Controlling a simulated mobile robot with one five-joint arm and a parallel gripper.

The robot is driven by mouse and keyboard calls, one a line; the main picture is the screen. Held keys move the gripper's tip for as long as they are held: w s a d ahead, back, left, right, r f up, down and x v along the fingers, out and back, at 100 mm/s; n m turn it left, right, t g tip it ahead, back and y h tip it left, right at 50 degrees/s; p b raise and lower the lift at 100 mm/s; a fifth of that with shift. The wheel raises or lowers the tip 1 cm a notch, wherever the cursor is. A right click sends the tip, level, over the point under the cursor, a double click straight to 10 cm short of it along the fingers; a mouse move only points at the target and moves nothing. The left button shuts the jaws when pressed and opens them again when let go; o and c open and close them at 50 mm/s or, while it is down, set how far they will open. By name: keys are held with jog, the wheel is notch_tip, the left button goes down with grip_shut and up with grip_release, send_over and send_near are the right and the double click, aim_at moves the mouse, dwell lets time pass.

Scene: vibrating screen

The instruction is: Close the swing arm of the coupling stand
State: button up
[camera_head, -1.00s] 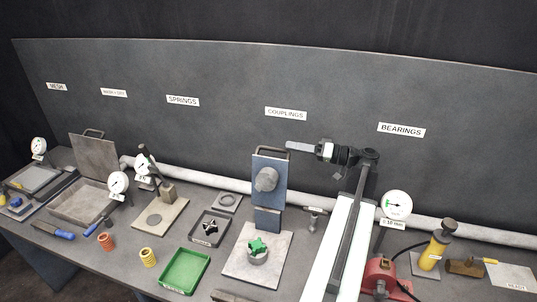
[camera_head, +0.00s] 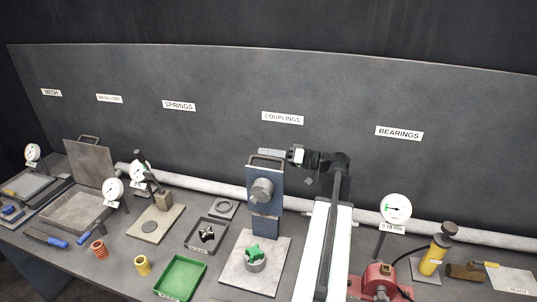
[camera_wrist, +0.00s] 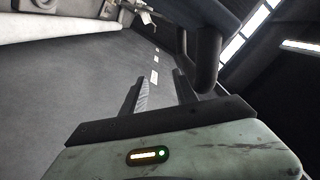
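The coupling stand has a flat base plate (camera_head: 238,283) on the bench and a blue-grey upright swing arm (camera_head: 277,206) carrying a round grey hub (camera_head: 261,191). The arm stands raised, with a dark handle on its top edge. A green star-shaped piece (camera_head: 254,252) sits on a grey hub on the base. My gripper (camera_head: 262,152) is level with the handle, pointing left across it; contact cannot be told. In the wrist view my gripper (camera_wrist: 160,76) has its fingers apart with nothing between them. A dark curved bar (camera_wrist: 208,62), perhaps the handle, lies just right of the fingers.
A green tray (camera_head: 182,279) and a dark tray (camera_head: 206,234) lie left of the stand. A red device (camera_head: 378,283), a dial gauge (camera_head: 395,208) and a yellow cylinder (camera_head: 433,256) stand to the right. A pale pipe (camera_head: 190,182) runs behind.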

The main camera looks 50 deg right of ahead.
grip_shut()
dwell(1.4)
grip_release()
jog(key=v, duration=0.8)
jog(key=shift+w, duration=0.1)
